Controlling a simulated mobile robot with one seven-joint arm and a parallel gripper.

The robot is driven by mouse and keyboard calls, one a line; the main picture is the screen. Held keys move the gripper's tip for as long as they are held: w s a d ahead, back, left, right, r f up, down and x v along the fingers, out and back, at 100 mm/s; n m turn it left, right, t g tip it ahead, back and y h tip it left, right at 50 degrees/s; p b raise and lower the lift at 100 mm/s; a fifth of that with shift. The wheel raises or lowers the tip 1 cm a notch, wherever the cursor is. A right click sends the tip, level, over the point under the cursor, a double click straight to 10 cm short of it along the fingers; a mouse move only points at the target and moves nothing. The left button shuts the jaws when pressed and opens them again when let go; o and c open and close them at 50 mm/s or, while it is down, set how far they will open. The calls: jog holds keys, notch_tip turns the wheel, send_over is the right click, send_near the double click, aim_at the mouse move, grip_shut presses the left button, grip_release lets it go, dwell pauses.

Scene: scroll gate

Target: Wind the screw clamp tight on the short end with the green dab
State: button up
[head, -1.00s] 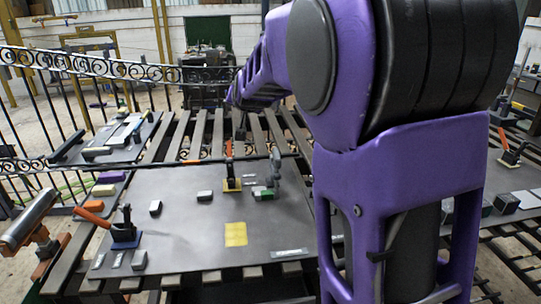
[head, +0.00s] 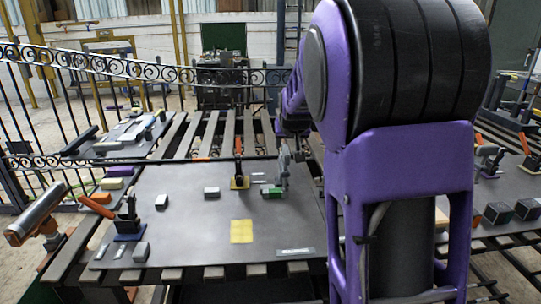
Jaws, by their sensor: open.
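A grey screw clamp (head: 284,165) stands upright at the far right of the dark panel in the head view. A small green piece (head: 273,192) lies at its foot; whether this is the green dab on the short end is too small to tell. My purple arm crosses the right of the view. Its dark far end, with my gripper (head: 294,129), shows just above and behind the clamp in the picture, apart from it as far as I can see. Its fingers are too small and partly hidden to make out clearly. I see nothing held.
Another with a blue base (head: 130,236) and orange handle is at the panel's left. A yellow square (head: 241,231) marks the panel (head: 190,240). An ornate black gate rail (head: 160,70) runs behind.

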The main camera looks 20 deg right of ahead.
aim_at(286, 150)
jog(key=b+x, duration=0.1)
jog(key=x, duration=0.5)
jog(key=shift+w+d+f, duration=0.1)
jog(key=shift+w+f, duration=0.1)
jog(key=shift+w, duration=0.05)
grip_shut()
